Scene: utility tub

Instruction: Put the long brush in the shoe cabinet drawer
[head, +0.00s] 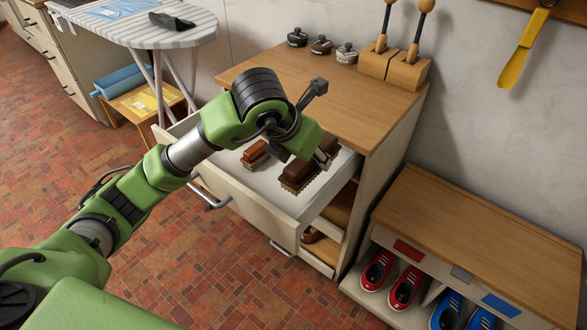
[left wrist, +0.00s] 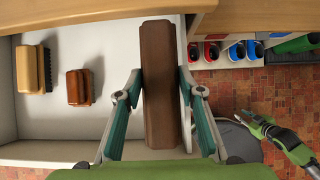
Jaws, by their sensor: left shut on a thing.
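The long brush (head: 298,175) is dark brown with bristles facing down. It also fills the middle of the left wrist view (left wrist: 158,85), lengthwise between the fingers. My left gripper (head: 322,158) is shut on it, one finger on each side. The brush is within the outline of the pulled-out white drawer (head: 245,196), near its right wall. I cannot tell whether the bristles touch the drawer floor.
Two smaller brushes, one brown (left wrist: 79,87) and one tan (left wrist: 31,70), lie in the drawer's left part. A low rack (head: 480,225) with red and blue shoes stands right.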

